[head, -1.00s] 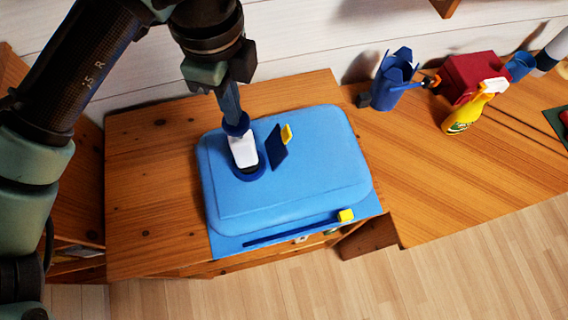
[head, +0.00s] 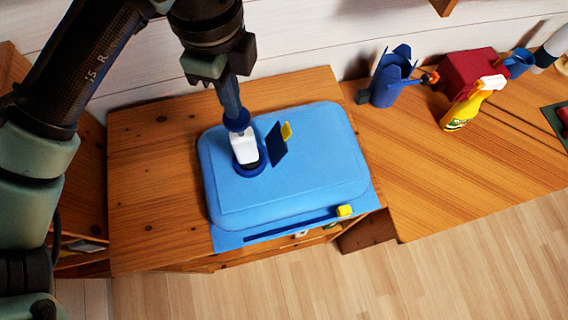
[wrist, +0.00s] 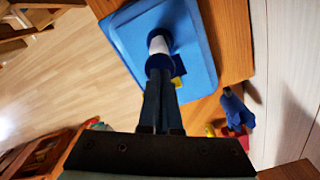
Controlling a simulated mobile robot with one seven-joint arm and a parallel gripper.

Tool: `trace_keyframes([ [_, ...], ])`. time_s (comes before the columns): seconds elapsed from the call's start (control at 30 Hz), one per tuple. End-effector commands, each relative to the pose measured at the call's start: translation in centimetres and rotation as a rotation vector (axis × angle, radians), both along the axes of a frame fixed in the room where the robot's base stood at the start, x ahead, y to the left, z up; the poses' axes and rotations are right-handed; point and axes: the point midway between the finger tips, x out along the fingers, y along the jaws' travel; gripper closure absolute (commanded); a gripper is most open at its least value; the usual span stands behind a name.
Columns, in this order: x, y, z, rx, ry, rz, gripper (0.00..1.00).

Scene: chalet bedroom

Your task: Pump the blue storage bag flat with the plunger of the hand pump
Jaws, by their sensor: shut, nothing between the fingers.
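The blue storage bag (head: 310,175) lies on the wooden cabinet top and looks puffed up. The hand pump (head: 244,150) has a white body and stands on a dark blue ring on the bag's upper face. It also shows in the wrist view (wrist: 158,43). The plunger's blue round top (head: 237,124) is above the white body. My gripper (head: 236,115) is shut and empty, pointing down, with its fingertips at the plunger top. They seem to touch it and hide part of it. In the wrist view, my fingers (wrist: 160,82) end at the same blue top.
A dark blue flap (head: 277,145) with a yellow tab stands just right of the pump. A blue strip with a yellow slider (head: 344,211) lies along the bag's front edge. On the desk at right are a blue watering can (head: 390,80), a yellow spray bottle (head: 463,108) and a red box (head: 470,75).

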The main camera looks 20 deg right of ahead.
Motion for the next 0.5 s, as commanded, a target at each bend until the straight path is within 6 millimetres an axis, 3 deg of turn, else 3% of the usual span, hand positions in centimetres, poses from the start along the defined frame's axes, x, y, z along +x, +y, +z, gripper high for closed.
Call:
trace_keyframes([
  [0.5,0.0,0.0,-3.5,0.000,0.001,0.000,1.00],
])
